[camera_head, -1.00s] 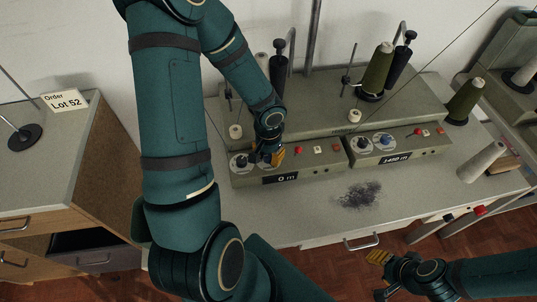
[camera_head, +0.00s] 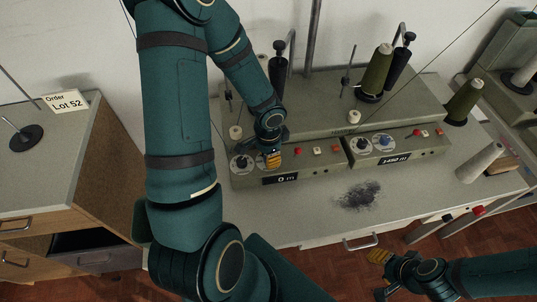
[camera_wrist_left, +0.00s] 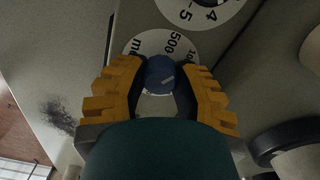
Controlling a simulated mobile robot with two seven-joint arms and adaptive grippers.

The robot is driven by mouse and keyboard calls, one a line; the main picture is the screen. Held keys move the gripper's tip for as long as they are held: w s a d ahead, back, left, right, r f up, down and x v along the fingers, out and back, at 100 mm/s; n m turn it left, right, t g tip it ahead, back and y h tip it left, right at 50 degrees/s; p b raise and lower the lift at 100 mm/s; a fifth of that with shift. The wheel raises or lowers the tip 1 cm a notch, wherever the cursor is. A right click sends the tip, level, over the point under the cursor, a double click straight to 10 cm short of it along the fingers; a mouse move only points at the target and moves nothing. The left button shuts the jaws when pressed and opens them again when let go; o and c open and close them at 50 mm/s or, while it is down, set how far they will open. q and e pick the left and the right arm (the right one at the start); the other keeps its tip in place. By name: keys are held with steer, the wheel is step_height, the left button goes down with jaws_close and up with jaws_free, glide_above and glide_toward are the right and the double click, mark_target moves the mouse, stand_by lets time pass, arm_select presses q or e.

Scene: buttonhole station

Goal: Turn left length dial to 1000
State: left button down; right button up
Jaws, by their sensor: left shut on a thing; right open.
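The left length dial (camera_wrist_left: 172,42) is a white disc marked "m", "500" and a partly hidden number, with a blue knob (camera_wrist_left: 161,76) bearing a pale pointer line. My left gripper (camera_wrist_left: 160,84) is shut on that knob, one orange-padded finger on each side. In the head view my left gripper (camera_head: 268,158) sits over the left control box (camera_head: 314,164) and hides most of the dial. The left display (camera_head: 281,179) reads "0 m". My right gripper (camera_head: 378,274) is open and empty, low in front of the table.
Another dial (camera_head: 240,163) sits left of the gripper, and a red button (camera_head: 298,151) to its right. The right control box (camera_head: 429,147) has its own dials and a lit display (camera_head: 396,159). A dark thread tangle (camera_head: 359,195) lies on the bare tabletop in front.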

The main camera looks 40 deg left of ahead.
arm_select(q)
steer(key=shift+m, duration=1.1)
steer(key=c, duration=0.6)
jaws_free()
steer(key=shift+r, duration=0.1)
steer(key=shift+r, duration=3.95)
